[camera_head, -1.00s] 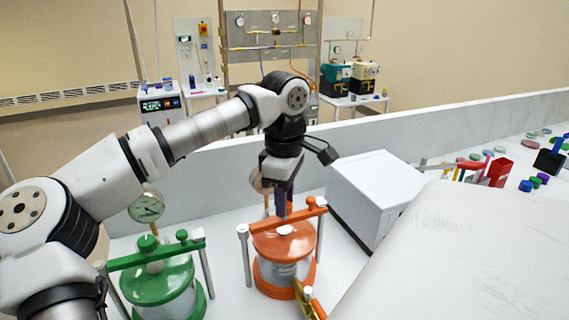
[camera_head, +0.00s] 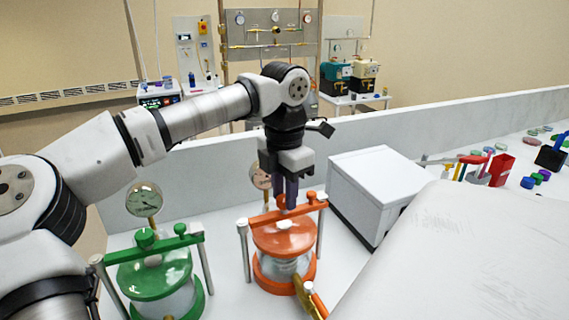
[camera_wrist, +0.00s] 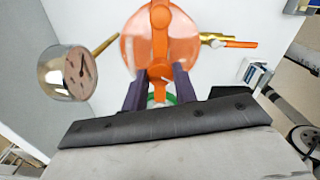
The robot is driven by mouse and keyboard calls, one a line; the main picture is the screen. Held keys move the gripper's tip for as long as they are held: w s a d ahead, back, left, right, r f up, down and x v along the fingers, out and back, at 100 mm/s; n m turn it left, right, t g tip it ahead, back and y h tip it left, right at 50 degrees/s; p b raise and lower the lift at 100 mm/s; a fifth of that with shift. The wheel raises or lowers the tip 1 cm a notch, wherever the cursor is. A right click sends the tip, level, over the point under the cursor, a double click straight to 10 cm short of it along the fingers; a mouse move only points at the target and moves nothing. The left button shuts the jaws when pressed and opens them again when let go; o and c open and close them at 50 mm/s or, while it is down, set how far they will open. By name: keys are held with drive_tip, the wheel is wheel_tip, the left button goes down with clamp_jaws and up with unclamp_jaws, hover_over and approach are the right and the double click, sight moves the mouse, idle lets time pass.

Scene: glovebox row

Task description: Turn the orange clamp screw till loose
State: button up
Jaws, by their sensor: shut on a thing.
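The orange vessel (camera_head: 284,240) stands on the bench with an orange clamp bar (camera_head: 256,219) across its lid, between two metal posts. The orange clamp screw (camera_head: 283,201) sits at the middle of the bar, mostly hidden by my fingers. My gripper (camera_head: 286,205) points straight down from above and is shut on the screw's head. In the wrist view, the two dark fingers (camera_wrist: 160,88) stand on either side of the orange screw (camera_wrist: 159,73). The screw's thread and its seat on the lid cannot be made out.
A green vessel (camera_head: 160,279) with a similar clamp stands left of the orange one. Pressure gauges (camera_head: 145,199) rise behind both vessels. A white box (camera_head: 378,192) is close on the right. A brass valve with an orange handle (camera_head: 308,298) juts forward from the orange vessel.

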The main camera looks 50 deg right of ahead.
drive_tip(key=n, duration=0.4)
drive_tip(key=shift+n+b, duration=0.35)
drive_tip(key=shift+n, duration=0.05)
drive_tip(key=n, duration=0.3)
drive_tip(key=shift+n, duration=0.3)
drive_tip(key=n, duration=0.4)
drive_tip(key=shift+n, duration=0.3)
drive_tip(key=n, duration=1.2)
drive_tip(key=shift+n+b, duration=0.3)
drive_tip(key=n, duration=0.4)
drive_tip(key=shift+n, duration=2.4)
